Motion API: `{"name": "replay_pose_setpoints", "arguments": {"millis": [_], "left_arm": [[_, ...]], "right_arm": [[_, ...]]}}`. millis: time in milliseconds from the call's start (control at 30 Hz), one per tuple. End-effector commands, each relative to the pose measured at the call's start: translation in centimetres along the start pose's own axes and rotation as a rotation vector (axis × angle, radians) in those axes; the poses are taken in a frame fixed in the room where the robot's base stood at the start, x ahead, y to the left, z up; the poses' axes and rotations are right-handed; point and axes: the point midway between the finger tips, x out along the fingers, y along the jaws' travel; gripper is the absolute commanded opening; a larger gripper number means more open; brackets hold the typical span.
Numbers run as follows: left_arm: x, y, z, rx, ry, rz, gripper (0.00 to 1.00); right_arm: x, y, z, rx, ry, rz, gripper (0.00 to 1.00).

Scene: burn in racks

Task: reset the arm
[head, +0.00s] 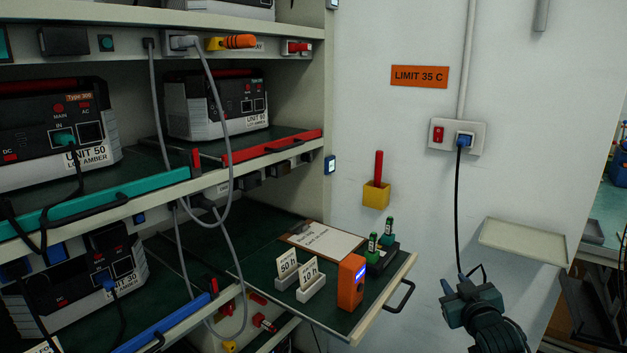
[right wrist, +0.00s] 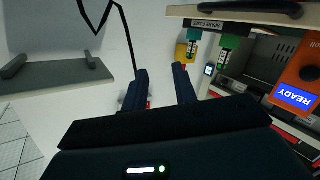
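My right gripper (head: 466,282) is at the lower right of the head view, in front of the white wall and right of the pull-out shelf. In the right wrist view its two dark fingers (right wrist: 160,82) stand apart with nothing visible between them. A black cord (head: 458,210) hangs from the wall socket (head: 465,140) down to the gripper. In the right wrist view the cord (right wrist: 130,45) passes behind the left-hand finger; its lower end is hidden. My left gripper is not in view.
The pull-out shelf (head: 345,323) holds an orange device (head: 351,282), number cards, a clipboard (head: 324,240) and green-topped plugs. A small wall ledge (head: 523,243) is right of the cord. The rack with several units fills the left. A yellow holder (head: 376,195) is on the wall.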

Motion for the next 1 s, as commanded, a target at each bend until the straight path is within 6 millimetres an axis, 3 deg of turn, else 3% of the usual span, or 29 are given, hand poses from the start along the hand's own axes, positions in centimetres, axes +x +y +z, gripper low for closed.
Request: {"name": "replay_pose_setpoints", "arguments": {"millis": [33, 167, 300, 433, 600, 700, 800, 1000], "left_arm": [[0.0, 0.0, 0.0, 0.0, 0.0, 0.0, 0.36], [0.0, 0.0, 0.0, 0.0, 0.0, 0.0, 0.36], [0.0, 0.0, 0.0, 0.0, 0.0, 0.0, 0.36], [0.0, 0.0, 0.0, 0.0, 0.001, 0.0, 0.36], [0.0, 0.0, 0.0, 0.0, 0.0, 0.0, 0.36], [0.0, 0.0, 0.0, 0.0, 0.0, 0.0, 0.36], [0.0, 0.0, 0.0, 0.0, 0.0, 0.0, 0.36], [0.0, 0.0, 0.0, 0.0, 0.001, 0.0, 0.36]], "right_arm": [[-1.3, -1.9, 2.0, 0.004, -0.024, -0.03, 0.28], [-5.4, -6.8, 6.7, 0.021, -0.082, -0.108, 0.28], [-12.2, -12.7, 11.8, 0.062, -0.162, -0.206, 0.28], [-19.6, -17.4, 15.2, 0.118, -0.241, -0.288, 0.28], [-27.7, -21.0, 17.2, 0.192, -0.327, -0.358, 0.28], [-30.6, -22.0, 17.4, 0.222, -0.359, -0.378, 0.28], [-32.1, -22.5, 17.5, 0.238, -0.376, -0.388, 0.28], [-32.6, -22.6, 17.5, 0.242, -0.381, -0.391, 0.28]]}}
